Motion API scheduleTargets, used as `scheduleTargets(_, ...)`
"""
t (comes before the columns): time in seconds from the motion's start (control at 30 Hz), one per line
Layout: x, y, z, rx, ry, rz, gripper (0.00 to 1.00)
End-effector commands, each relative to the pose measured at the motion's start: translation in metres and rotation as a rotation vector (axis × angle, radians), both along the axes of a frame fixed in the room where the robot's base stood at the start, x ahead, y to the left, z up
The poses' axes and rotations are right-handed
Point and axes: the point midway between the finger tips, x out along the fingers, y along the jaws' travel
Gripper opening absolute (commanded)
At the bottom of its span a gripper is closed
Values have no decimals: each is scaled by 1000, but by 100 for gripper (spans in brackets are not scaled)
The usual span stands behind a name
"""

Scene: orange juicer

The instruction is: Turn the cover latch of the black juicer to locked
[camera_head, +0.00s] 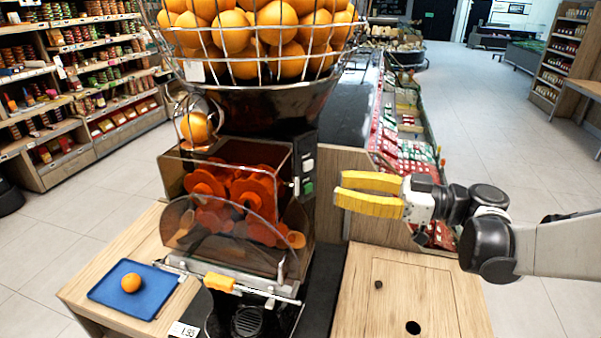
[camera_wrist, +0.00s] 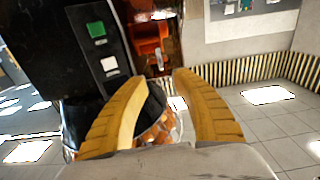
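The black juicer (camera_head: 270,105) stands on the counter with a clear cover (camera_head: 235,225) over its red-orange squeezing parts. An orange handle-like piece (camera_head: 220,283) sits on a metal bar below the cover; I cannot tell whether it is the latch or which way it is set. My gripper (camera_head: 340,188) is to the right of the juicer, yellow fingers pointing left toward its side, apart from it. In the wrist view, the fingers of my gripper (camera_wrist: 163,80) are open with nothing between them, and the juicer's black side with a green button (camera_wrist: 97,29) and a white button (camera_wrist: 109,63) lies ahead.
A wire basket of oranges (camera_head: 260,40) tops the juicer. A blue tray (camera_head: 110,295) with one orange (camera_head: 131,283) lies on the wooden counter at left. The wooden counter at right (camera_head: 400,300) has a hole and is mostly bare. Shop shelves (camera_head: 75,85) stand behind left.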

Motion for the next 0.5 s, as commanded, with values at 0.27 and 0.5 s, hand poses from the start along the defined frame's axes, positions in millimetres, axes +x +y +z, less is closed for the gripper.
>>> scheduleTargets(0.27,18,54,-1,-1,3,4,32)
scheduleTargets(0.5,29,84,-1,-2,4,2,32)
